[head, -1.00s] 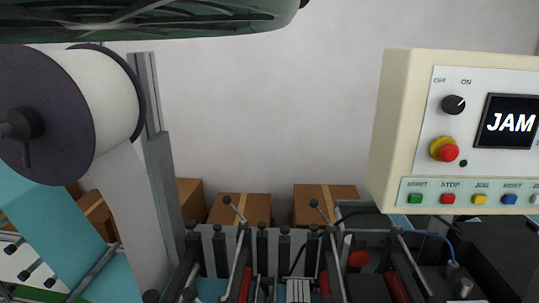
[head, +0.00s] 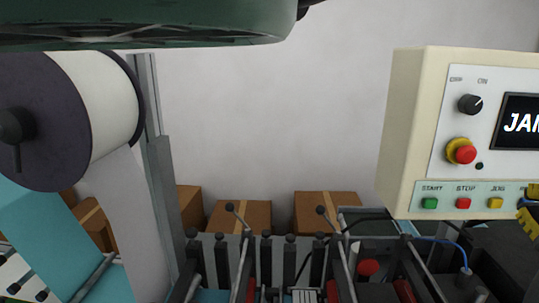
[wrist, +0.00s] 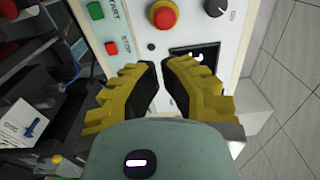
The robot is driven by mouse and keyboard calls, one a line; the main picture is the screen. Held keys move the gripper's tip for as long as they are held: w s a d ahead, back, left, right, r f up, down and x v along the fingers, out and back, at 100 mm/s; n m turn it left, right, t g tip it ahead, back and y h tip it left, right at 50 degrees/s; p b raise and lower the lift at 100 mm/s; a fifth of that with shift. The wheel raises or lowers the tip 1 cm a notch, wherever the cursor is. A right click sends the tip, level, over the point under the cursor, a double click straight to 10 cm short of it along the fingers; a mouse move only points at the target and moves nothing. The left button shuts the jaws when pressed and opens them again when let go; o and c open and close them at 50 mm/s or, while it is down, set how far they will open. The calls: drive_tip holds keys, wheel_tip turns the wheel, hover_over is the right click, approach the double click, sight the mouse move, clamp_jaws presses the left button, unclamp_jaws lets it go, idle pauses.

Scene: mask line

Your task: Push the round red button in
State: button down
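The round red button (head: 466,155) sits in a yellow collar on the control panel (head: 395,130), below a black OFF/ON knob. In the wrist view the red button (wrist: 163,16) is at the top middle, beyond my fingertips and apart from them. My gripper (wrist: 158,63) has two yellow ribbed fingers with black pads. Their tips come almost together with a narrow gap, and nothing is held. In the head view my gripper (head: 528,203) just shows at the right edge, in front of the panel's lower part, right of and below the button. How far the red button is pressed cannot be told.
A screen (head: 519,122) with "JAM" partly cut off is right of the button. START (head: 430,203), STOP (head: 463,203) and yellow JOG (head: 496,202) buttons line the panel below. Machine levers and posts stand under it. A large roll (head: 95,105) is at left, with boxes behind.

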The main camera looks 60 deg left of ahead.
sight(470, 161)
drive_tip(key=p+x, duration=0.3)
drive_tip(key=x, duration=0.8)
drive_tip(key=shift+a+r+p, duration=0.2)
drive_tip(key=shift+a+p, duration=0.2)
drive_tip(key=shift+p+x, duration=0.55)
drive_tip(key=shift+x, duration=0.35)
drive_tip(key=shift+w+f, duration=0.15)
drive_tip(key=shift+f, duration=0.05)
drive_tip(key=shift+a, duration=0.1)
